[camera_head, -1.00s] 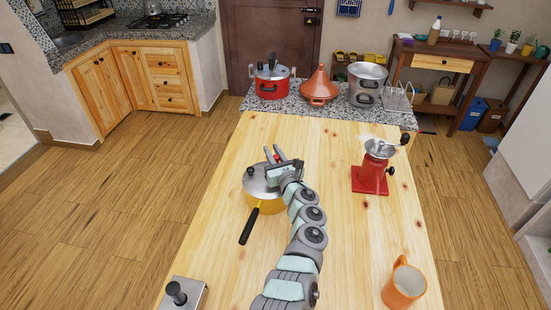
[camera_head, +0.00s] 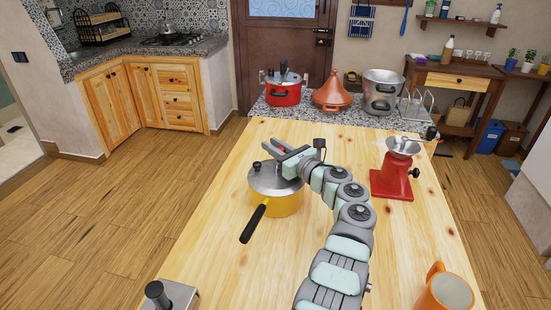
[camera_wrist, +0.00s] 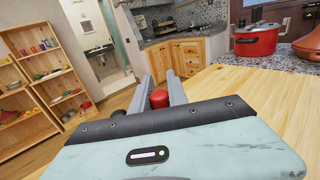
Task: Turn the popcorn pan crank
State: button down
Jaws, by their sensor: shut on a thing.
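The popcorn pan (camera_head: 276,203) is a yellow pot with a grey metal lid (camera_head: 268,183) and a long black handle (camera_head: 254,224) pointing toward the front. It stands upright on the wooden table. A small black knob (camera_head: 257,165) sits on the lid. My gripper (camera_head: 263,148) is over the far side of the lid, its fingers pointing left. It is shut on the red crank knob (camera_head: 280,151), which also shows between the fingers in the wrist view (camera_wrist: 159,98). The gripper hides most of the crank arm.
A red grinder (camera_head: 392,178) stands to the right on the table, and an orange mug (camera_head: 445,294) is at the front right. A metal object with a black knob (camera_head: 172,297) is at the front left. A red pot (camera_head: 283,94) and a tagine (camera_head: 332,96) stand on the counter behind.

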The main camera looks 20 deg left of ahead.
jog(key=shift+s+a+n+g+b, duration=0.15)
jog(key=shift+n+g+b, duration=0.2)
jog(key=shift+b, duration=0.7)
jog(key=c, duration=1.3)
grip_release()
jog(key=shift+s+d+r+p, duration=0.1)
jog(key=shift+d+p, duration=0.55)
jog(key=p+v, duration=0.3)
jog(key=v, duration=0.6)
jog(key=shift+s+d+f, duration=0.15)
jog(key=shift+d+f, duration=0.05)
